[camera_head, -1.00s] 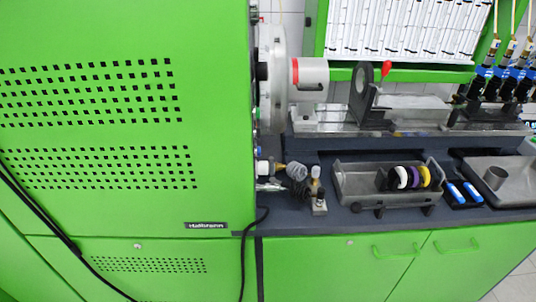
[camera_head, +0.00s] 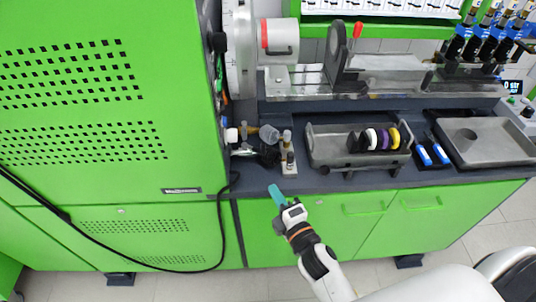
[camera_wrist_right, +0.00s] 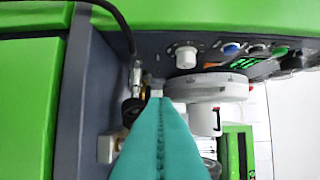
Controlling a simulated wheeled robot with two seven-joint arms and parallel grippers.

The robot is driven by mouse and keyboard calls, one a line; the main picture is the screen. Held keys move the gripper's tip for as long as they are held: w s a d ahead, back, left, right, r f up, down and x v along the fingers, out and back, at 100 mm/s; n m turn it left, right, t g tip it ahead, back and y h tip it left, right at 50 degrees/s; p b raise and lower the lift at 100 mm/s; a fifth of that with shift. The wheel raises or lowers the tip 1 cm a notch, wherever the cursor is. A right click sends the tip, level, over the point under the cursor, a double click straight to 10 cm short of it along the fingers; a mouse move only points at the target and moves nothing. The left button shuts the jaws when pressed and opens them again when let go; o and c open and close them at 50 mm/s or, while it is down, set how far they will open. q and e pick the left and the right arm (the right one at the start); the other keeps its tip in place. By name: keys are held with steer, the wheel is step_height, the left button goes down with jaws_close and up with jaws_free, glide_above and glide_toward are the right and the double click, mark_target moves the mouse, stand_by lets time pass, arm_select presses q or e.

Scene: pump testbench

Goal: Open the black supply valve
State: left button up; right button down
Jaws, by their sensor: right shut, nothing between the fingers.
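My right gripper (camera_head: 274,188) is shut and empty, its teal fingers pointing up toward the bench's front edge. It is in front of and a little below the fittings at the left end of the bench. A dark round part (camera_head: 268,155), which may be the black supply valve, sits among these fittings, below a clear bowl. In the right wrist view a black round knob (camera_wrist_right: 130,112) with brass behind it shows just left of the closed teal fingers (camera_wrist_right: 160,100), which partly cover it. The fingers look apart from it. Its handle position cannot be told. My left gripper is not in view.
A white knob (camera_head: 231,135) sits beside the fittings on the green cabinet (camera_head: 90,110). A small block with a knob (camera_head: 288,160) stands to their right. A grey tray (camera_head: 325,155) with coloured rings is farther right. A black cable (camera_head: 222,225) hangs down the cabinet front.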

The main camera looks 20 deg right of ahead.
steer(key=w, duration=0.3)
steer(key=w+p, duration=0.1)
steer(key=w, duration=0.2)
steer(key=w+a+p, duration=0.1)
steer(key=w, duration=0.3)
steer(key=shift+w+d+p, duration=0.5)
steer(key=shift+w+d, duration=0.25)
steer(key=shift+w, duration=0.1)
steer(key=shift+w+d+f, duration=0.1)
steer(key=shift+w+d, duration=0.3)
steer(key=shift+w, duration=0.05)
